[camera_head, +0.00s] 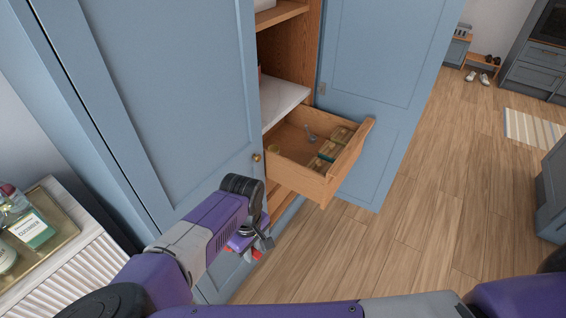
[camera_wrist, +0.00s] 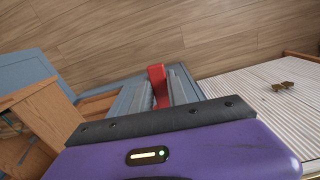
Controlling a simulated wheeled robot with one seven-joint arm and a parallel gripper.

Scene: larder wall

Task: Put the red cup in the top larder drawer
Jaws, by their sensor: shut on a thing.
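My gripper (camera_head: 250,243) is shut on the red cup (camera_wrist: 157,84). The cup shows in the wrist view as a narrow red piece between the two grey fingers. In the head view only small red bits of the cup (camera_head: 257,254) show below my gripper; the rest is hidden. The top larder drawer (camera_head: 346,164) is pulled out, with wooden walls and an open top. My gripper is in front of the larder, left of the drawer and apart from it. In the wrist view the drawer (camera_wrist: 38,112) is at the left.
The drawer holds a wooden divided piece (camera_head: 333,146) and a few small items. A left blue door (camera_head: 170,90) and a right blue door (camera_head: 385,80) flank the larder opening. A white ribbed cabinet (camera_head: 75,270) with a tray of bottles stands at left. Wooden floor (camera_head: 440,200) is clear at right.

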